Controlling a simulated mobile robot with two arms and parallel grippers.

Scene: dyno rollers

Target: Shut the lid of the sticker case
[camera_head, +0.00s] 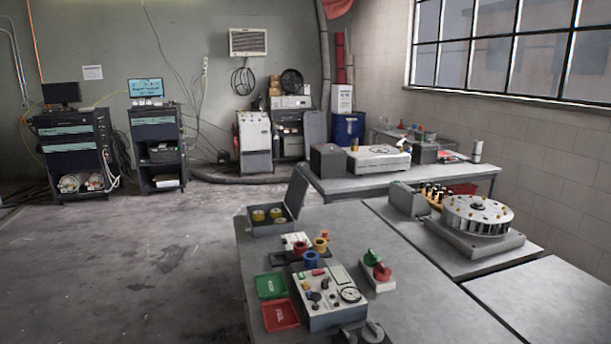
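The sticker case (262,229) is a low grey box near the far left corner of the near table. Its lid (297,191) stands raised on the right side of the box, tilted a little, so the case is open. Several round yellow rolls (267,214) show inside it. I take this box for the sticker case because of these rolls; no label on it is readable. Neither of my grippers is in view.
Colored cups (310,258) stand just in front of the case. A grey tester (333,300), green tray (270,286), red tray (280,315) and red and green knobs (376,270) are nearer. The tabletop (345,225) right of the lid is clear.

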